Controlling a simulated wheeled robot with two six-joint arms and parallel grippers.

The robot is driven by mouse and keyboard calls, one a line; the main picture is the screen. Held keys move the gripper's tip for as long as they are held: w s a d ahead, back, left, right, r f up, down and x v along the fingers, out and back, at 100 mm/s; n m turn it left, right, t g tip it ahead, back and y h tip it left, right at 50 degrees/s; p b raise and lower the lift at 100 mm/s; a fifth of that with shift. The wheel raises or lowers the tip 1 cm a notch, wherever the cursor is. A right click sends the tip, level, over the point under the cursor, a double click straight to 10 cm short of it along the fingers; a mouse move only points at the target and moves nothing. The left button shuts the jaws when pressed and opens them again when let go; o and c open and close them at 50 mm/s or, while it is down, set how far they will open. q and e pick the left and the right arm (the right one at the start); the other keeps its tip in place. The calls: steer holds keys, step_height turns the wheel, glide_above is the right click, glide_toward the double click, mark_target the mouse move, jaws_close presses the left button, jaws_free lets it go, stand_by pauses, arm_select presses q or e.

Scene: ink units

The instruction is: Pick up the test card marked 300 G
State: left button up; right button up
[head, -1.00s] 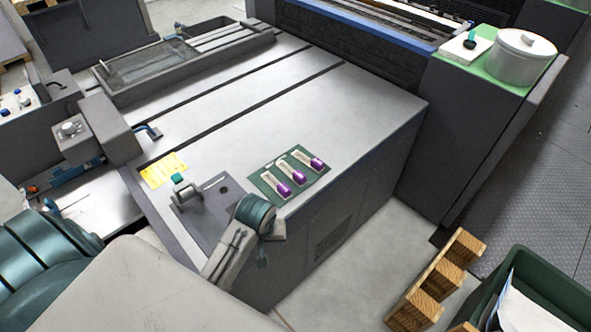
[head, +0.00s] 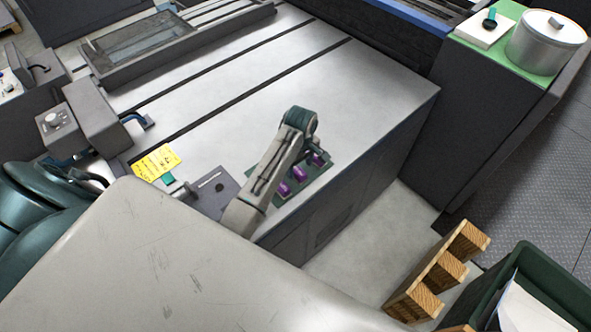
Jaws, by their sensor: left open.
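Three small pieces with purple ends lie in a row on a dark green mat (head: 290,200) near the press table's front edge. They are the near piece (head: 283,189), the middle piece (head: 299,174) and the far piece (head: 318,159). My left arm covers their pale parts, and no marking is legible, so I cannot tell which is 300 G. My left gripper (head: 309,146) is open, low at the end of that arm, over or beside the far part of the mat. Its fingers are mostly hidden by the wrist. My right gripper is out of view.
A yellow note (head: 156,162) and a grey plate (head: 213,193) lie left of the mat. The grey tabletop (head: 350,95) beyond is clear. A lidded pot (head: 545,45) stands on the cabinet at upper right. A wooden pallet (head: 440,270) and green bin (head: 535,290) are at lower right.

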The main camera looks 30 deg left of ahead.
mark_target(299, 172)
arm_select(q)
steer(key=f, duration=0.1)
steer(key=w+f+p, duration=0.1)
steer(key=a+f, duration=0.1)
steer(key=shift+w+f+p, duration=0.1)
steer(key=shift+w+p, duration=0.15)
steer(key=shift+p, duration=0.15)
steer(key=shift+s+d+f+p, duration=0.1)
steer(key=shift+s+f+p, duration=0.05)
steer(key=shift+f, duration=0.3)
steer(key=shift+s+d+f+p, duration=0.1)
steer(key=shift+f+p, duration=0.05)
steer(key=shift+f, duration=0.25)
steer(key=shift+s+f, duration=0.1)
steer(key=shift+f, duration=0.5)
steer(key=shift+w+a, duration=0.1)
steer(key=shift+w, duration=0.1)
steer(key=c, duration=1)
steer(key=shift+s+r, duration=0.1)
steer(key=shift+c, duration=0.3)
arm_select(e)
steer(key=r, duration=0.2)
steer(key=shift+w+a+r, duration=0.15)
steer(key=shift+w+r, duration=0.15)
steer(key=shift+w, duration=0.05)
